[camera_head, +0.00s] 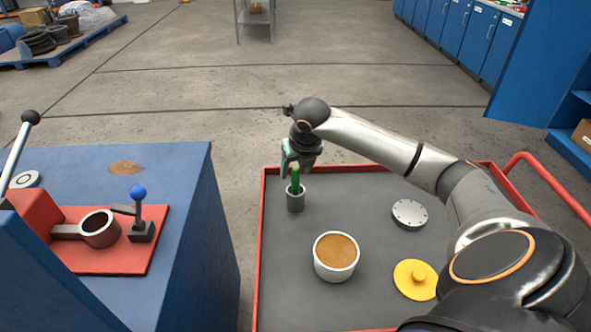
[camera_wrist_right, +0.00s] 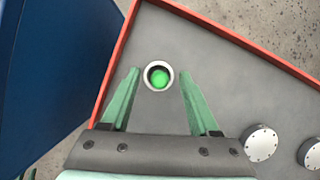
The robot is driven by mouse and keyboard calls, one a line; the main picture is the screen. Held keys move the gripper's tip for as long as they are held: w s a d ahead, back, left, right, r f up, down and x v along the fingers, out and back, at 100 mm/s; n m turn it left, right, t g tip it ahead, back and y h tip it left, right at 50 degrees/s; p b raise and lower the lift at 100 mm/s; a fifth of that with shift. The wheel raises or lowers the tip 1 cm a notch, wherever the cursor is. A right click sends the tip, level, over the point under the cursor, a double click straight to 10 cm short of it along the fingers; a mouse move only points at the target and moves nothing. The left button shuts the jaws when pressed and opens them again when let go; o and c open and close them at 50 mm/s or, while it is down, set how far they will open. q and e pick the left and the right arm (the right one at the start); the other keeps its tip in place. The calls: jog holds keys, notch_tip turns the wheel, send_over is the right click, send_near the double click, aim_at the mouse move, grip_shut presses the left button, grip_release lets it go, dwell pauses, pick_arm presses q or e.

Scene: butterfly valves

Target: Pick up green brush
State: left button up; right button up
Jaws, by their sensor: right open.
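The green brush (camera_head: 295,178) stands upright in a small grey cup (camera_head: 296,202) near the far left corner of the cart. In the right wrist view the brush (camera_wrist_right: 159,77) is a round green end inside the cup's pale rim (camera_wrist_right: 147,82). My right gripper (camera_head: 297,170) is above the cup, with its fingers at about the height of the brush's upper part in the head view. In the wrist view the open right gripper (camera_wrist_right: 157,85) has one finger on each side of the cup and brush, apart from them. My left gripper is not in view.
The grey cart top (camera_head: 375,235) has a raised red rim (camera_head: 262,240). It also holds a white tub with orange-brown contents (camera_head: 336,256), a yellow lid (camera_head: 415,280) and a grey flanged disc (camera_head: 410,214). A blue bench (camera_head: 185,200) with a valve fixture stands left.

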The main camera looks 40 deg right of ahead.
jog(key=shift+w+f, duration=0.15)
jog(key=shift+f, duration=0.4)
grip_shut()
jog(key=shift+r, duration=0.1)
